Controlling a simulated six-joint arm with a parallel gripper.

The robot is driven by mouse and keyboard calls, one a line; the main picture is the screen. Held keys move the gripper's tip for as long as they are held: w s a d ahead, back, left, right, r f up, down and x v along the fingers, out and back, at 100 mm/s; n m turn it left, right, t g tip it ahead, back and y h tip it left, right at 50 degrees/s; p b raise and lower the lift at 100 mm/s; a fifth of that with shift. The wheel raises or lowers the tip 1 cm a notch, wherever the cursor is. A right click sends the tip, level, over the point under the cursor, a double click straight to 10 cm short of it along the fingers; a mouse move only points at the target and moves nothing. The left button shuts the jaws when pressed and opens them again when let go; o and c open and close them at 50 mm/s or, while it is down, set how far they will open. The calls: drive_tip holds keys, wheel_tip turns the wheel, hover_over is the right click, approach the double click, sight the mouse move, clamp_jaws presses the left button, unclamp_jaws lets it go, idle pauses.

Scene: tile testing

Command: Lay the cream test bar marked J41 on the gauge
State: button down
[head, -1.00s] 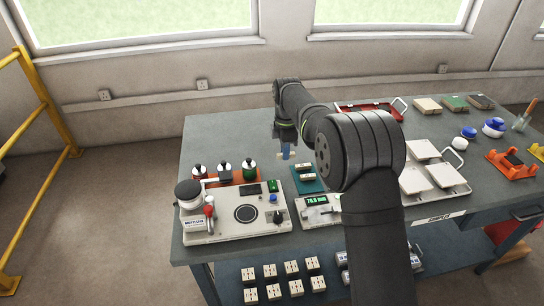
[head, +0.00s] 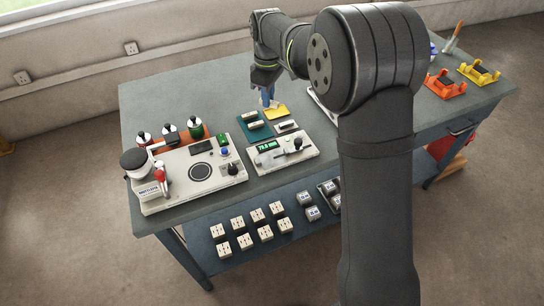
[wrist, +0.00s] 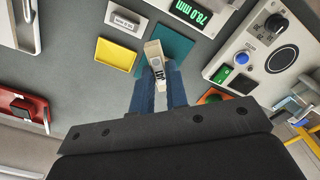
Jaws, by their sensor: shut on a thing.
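My gripper (wrist: 158,90) has blue fingers and is shut on a cream bar (wrist: 154,52) with dark marks I cannot read. In the head view my gripper (head: 268,99) hangs above the table near the yellow tray (head: 276,112). The held bar is hard to make out there. The gauge (head: 268,158), a pale unit with a green readout and a lever, stands nearer the front edge. Its readout (wrist: 194,10) shows at the top of the wrist view. A teal tray (head: 263,133) with pale bars on it lies between gripper and gauge.
A small tray (head: 287,126) with a pale block lies beside the teal one. A larger cream instrument (head: 185,172) with bottles behind it stands on the left. Several pale blocks (head: 238,224) lie on the lower shelf.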

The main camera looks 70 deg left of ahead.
drive_tip(key=w+d+m, duration=0.3)
drive_tip(key=d+m, duration=0.6)
drive_tip(key=m, duration=0.4)
drive_tip(key=w+d+m, duration=0.3)
drive_tip(key=d+m, duration=0.6)
drive_tip(key=m, duration=0.4)
hover_over(274, 158)
wheel_tip(274, 158, down, 6)
drive_tip(key=shift+d+f, duration=0.1)
drive_tip(key=shift+f, duration=0.1)
drive_tip(key=shift+s+f, duration=0.1)
drive_tip(key=shift+f, duration=1.95)
drive_tip(key=shift+f, duration=0.2)
drive_tip(key=c, duration=1.4)
unclamp_jaws()
drive_tip(key=shift+c, duration=0.2)
drive_tip(key=shift+r, duration=0.1)
